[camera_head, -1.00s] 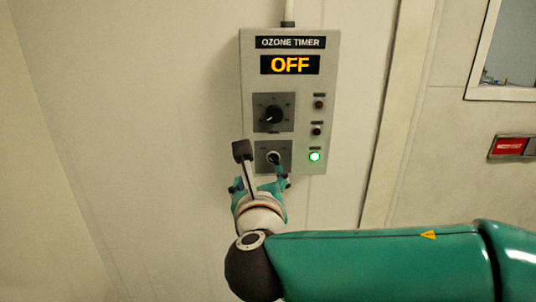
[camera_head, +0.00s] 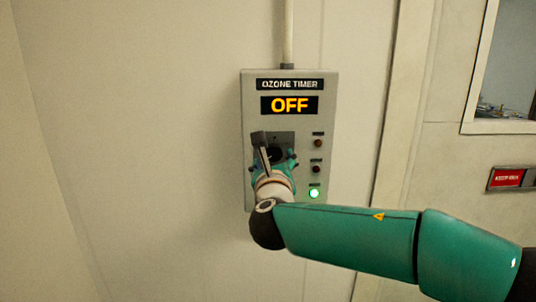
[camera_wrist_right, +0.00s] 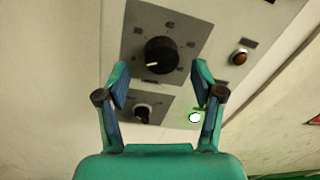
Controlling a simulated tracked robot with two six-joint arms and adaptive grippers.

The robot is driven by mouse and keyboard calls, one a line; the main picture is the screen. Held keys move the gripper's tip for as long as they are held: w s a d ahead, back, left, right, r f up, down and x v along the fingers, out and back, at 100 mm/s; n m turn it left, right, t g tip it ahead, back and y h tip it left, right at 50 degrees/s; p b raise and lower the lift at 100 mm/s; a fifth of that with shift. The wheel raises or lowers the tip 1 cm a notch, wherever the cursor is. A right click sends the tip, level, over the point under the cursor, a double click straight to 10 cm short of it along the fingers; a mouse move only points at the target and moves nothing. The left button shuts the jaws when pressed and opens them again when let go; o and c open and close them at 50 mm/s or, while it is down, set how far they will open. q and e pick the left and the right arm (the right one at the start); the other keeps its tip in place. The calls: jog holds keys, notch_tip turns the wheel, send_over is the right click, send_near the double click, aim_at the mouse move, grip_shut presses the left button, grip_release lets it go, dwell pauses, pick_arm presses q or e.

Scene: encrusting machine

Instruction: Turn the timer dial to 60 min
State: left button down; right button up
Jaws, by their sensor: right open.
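The ozone timer box (camera_head: 325,105) is grey, fixed to the wall, and its display (camera_head: 289,105) reads OFF. The large black timer dial (camera_wrist_right: 162,55) sits on a dark plate in the right wrist view, with its white pointer mark toward the left. In the head view the dial (camera_head: 275,153) is partly covered by my right gripper (camera_head: 275,160). My right gripper is open and empty, also seen in the wrist view (camera_wrist_right: 159,80), with its fingertips just below the dial, one toward each side. A smaller black knob (camera_wrist_right: 143,111) shows between the fingers. My left gripper is not in view.
A lit green lamp (camera_head: 314,193) and two dark lamps sit on the box's right side. A conduit (camera_head: 288,30) runs up from the box. A red sign (camera_head: 507,178) and a window (camera_head: 505,75) are at the right. The wall left of the box is clear.

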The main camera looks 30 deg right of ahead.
aim_at(274, 153)
jog(key=shift+x, duration=1.4)
